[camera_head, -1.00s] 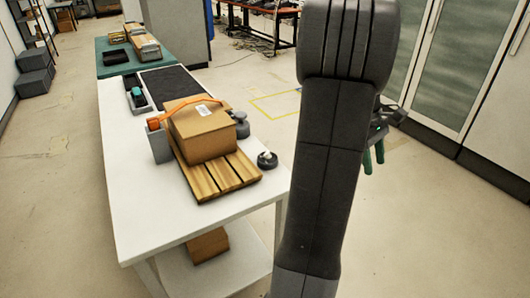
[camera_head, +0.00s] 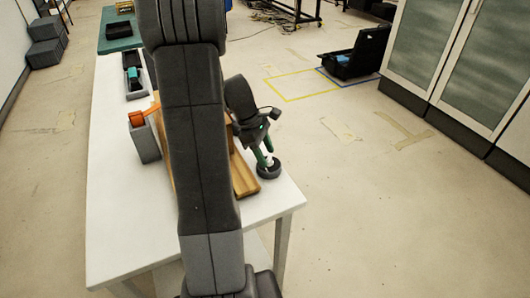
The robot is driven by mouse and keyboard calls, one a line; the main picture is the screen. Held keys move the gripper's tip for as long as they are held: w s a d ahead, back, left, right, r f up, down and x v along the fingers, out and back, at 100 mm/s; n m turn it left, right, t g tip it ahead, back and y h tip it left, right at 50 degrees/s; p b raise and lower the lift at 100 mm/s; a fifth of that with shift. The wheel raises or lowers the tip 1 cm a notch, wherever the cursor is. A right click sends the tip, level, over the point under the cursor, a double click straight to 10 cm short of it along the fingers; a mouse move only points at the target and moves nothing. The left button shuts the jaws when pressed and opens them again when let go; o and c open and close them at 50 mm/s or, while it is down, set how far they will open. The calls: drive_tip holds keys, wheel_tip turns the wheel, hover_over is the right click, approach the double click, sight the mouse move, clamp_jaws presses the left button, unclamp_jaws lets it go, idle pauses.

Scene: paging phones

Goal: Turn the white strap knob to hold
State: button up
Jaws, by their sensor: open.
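The strap knob (camera_head: 269,172) is a dark round base with a white top, on the white table near its right edge. My gripper (camera_head: 266,159) has green fingers and points down at the knob. The fingertips are at the white top, open. I cannot tell whether they touch it. The knob's marks are too small to read. My arm hides the cardboard box and most of the strap.
The wooden pallet (camera_head: 243,178) lies just left of the knob, partly behind my arm. The white table (camera_head: 118,220) is clear at the front left. Open floor lies right of the table.

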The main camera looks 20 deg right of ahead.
drive_tip(key=shift+s+d, duration=0.1)
drive_tip(key=shift+s, duration=0.05)
drive_tip(key=c, duration=1)
